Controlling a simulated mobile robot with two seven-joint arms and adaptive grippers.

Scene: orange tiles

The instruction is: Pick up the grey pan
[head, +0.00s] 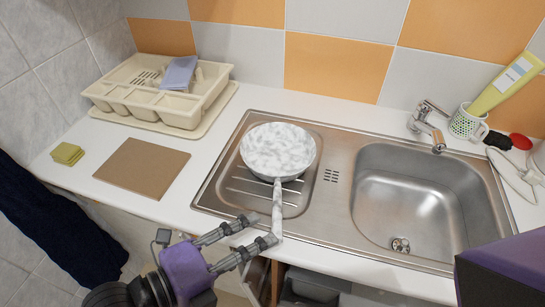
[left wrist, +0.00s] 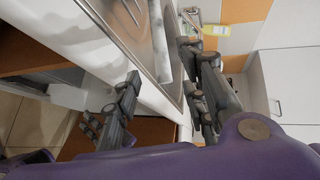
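The grey pan (head: 278,148) has a mottled white and grey look. It rests on the ribbed drainboard of the sink unit, its handle pointing towards the counter's front edge. My left gripper (head: 262,228) is open at that edge, fingers apart, with the fingertips close to the end of the handle. In the left wrist view the open fingers (left wrist: 160,62) show with a pale mottled strip, likely the handle, between or behind them. I cannot tell whether they touch it. My right gripper is not in view.
The steel sink basin (head: 420,205) lies right of the pan, with a tap (head: 428,125) behind it. A cup (head: 467,122) stands at the back right. A brown board (head: 142,168), a sponge (head: 67,153) and a cream dish rack (head: 160,90) are on the left counter.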

